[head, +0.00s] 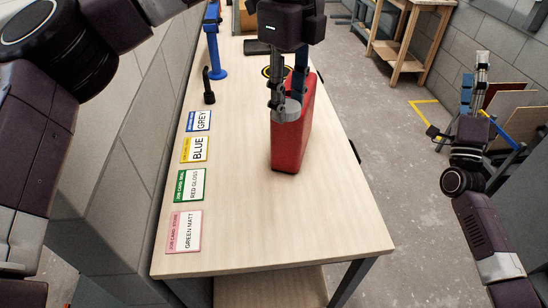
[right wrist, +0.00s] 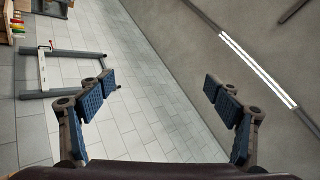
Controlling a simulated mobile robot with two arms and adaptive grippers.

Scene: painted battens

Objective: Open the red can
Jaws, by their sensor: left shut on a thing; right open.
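The red can (head: 291,145), a tall flat-sided canister, stands upright on the pale wooden bench. A grey round cap (head: 287,111) shows at the near end of its top. My left gripper (head: 288,98) points down over the can, its fingers on either side of the cap, shut on it. I cannot tell whether the cap sits on the can or slightly above it. The gripper hides part of the can's top. My right gripper (head: 477,88) is open and empty, off the bench at the far right; its spread fingers also show in the right wrist view (right wrist: 160,86).
Job cards lie along the bench's left side: grey (head: 199,121), blue (head: 196,149), red gloss (head: 190,185), green matt (head: 186,230). A blue stand (head: 216,60) and a black upright tool (head: 208,88) stand behind them. The bench front (head: 290,230) is clear.

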